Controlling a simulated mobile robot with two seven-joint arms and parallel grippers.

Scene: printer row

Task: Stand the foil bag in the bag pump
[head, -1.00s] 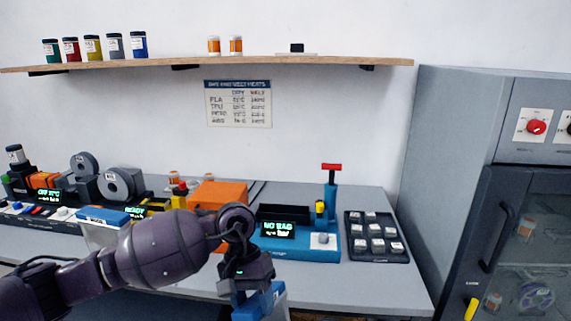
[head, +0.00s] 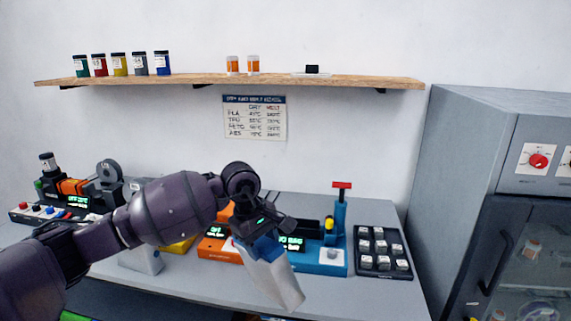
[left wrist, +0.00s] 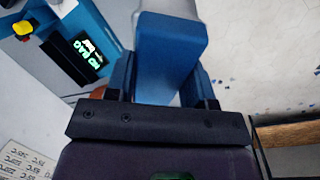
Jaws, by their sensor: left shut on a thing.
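My left gripper (head: 258,240) is shut on the blue top band of the foil bag (head: 277,283). The bag's pale silver body hangs tilted down to the right, in front of the bag pump and apart from its slot. The left wrist view shows the bag's blue band (left wrist: 168,62) between the fingers. The bag pump (head: 325,262) is blue, with a dark slot, a red T-handle and a yellow knob. Its green display reads "NO BAG" and is partly covered by my gripper. The pump also shows in the left wrist view (left wrist: 62,62). My right gripper is out of view.
A dark tray (head: 368,263) of several small pale blocks stands right of the pump. An orange device (head: 216,249) stands left of it, partly behind my arm. A grey cabinet (head: 450,150) is at the right. A shelf (head: 200,80) with jars hangs above.

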